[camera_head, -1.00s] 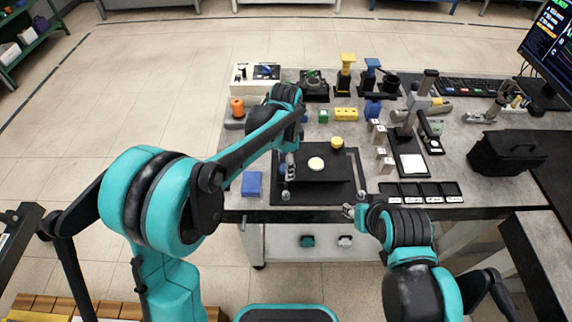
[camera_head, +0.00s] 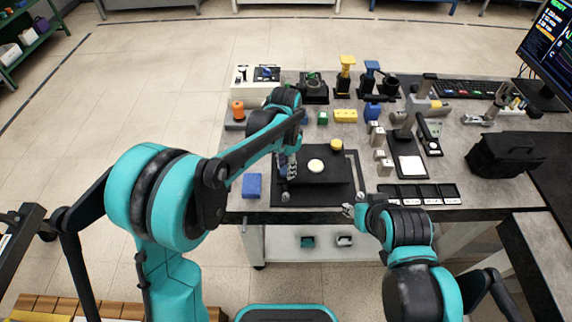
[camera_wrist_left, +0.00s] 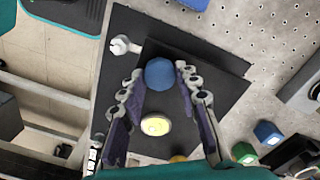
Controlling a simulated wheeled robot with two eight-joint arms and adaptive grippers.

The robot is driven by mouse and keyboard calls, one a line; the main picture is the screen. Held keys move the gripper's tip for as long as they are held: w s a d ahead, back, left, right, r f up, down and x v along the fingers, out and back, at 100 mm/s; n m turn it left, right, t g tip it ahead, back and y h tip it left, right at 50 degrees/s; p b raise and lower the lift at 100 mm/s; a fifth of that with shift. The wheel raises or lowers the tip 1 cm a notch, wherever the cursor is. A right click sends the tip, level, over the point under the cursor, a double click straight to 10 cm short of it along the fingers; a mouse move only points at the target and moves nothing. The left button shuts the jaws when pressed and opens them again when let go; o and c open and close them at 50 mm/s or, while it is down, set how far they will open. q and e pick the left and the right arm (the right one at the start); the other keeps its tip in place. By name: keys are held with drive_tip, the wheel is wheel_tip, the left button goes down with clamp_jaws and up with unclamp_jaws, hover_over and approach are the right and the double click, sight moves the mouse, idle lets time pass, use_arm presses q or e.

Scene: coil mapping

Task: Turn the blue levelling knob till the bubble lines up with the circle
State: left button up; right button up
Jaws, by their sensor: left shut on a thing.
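The blue levelling knob (camera_wrist_left: 159,74) sits between the fingertips of my left gripper (camera_wrist_left: 157,80) in the left wrist view. The gripper is shut on it at the left side of the black levelling plate (camera_head: 325,174). The left gripper (camera_head: 288,172) hides most of the knob in the head view. The round pale-yellow bubble level (camera_head: 316,166) lies on the plate; it also shows between the fingers in the wrist view (camera_wrist_left: 155,125). The bubble and circle are too small to make out. My right gripper (camera_head: 349,210) is near the table's front edge, its jaws unclear.
A yellow knob (camera_head: 336,144) stands at the plate's back and a pale knob (camera_wrist_left: 120,46) near its corner. A blue block (camera_head: 252,185) lies left of the plate. Black trays (camera_head: 420,194) and a stand (camera_head: 408,130) are to the right. Several blocks and fixtures fill the back.

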sight(285, 168)
use_arm(q)
drive_tip(key=n+p, duration=0.1)
drive_tip(key=n, duration=0.4)
drive_tip(key=shift+r+n, duration=0.1)
drive_tip(key=shift+n, duration=0.2)
drive_tip(key=n+p, duration=0.1)
drive_tip(key=n, duration=0.3)
drive_tip(key=shift+w+a+n, duration=0.1)
drive_tip(key=shift+w+n, duration=0.05)
drive_tip(key=shift+n, duration=0.25)
drive_tip(key=o, duration=1.2)
drive_tip(key=shift+c, duration=0.2)
wheel_tip(285, 168, up, 12)
